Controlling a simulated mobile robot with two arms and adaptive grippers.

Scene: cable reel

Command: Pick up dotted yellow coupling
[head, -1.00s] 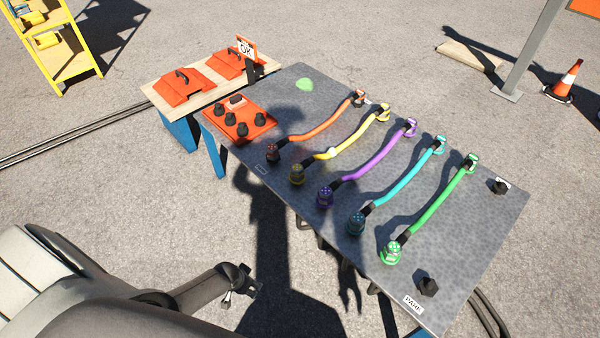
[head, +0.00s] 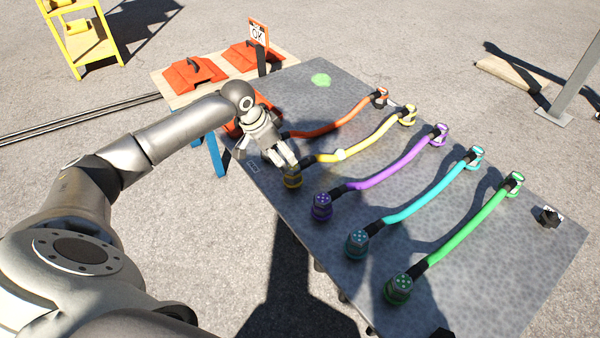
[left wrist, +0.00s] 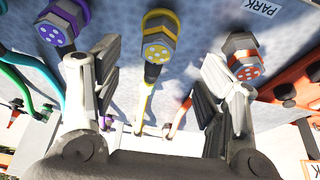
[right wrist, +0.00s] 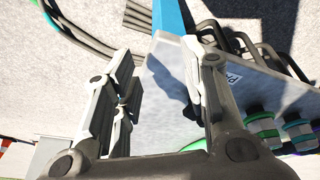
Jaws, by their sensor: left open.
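The dotted yellow coupling (head: 292,180) sits at the near end of the yellow cable (head: 360,147) on the grey table. In the left wrist view the yellow coupling (left wrist: 158,40) shows its face of pale dots, between and beyond the spread fingers. My left gripper (head: 282,160) is at the coupling in the head view and partly covers it; contact cannot be told. In the left wrist view the left gripper (left wrist: 160,68) is open with nothing in it. My right gripper (right wrist: 160,75) is open and empty, with the table edge behind it; it is outside the head view.
A purple coupling (head: 321,206) and an orange coupling (left wrist: 243,58) flank the yellow one. Turquoise (head: 425,203) and green (head: 465,222) cables lie to the right. Orange lidded boxes (head: 195,72) and an OK sign (head: 258,34) stand behind on a wooden bench.

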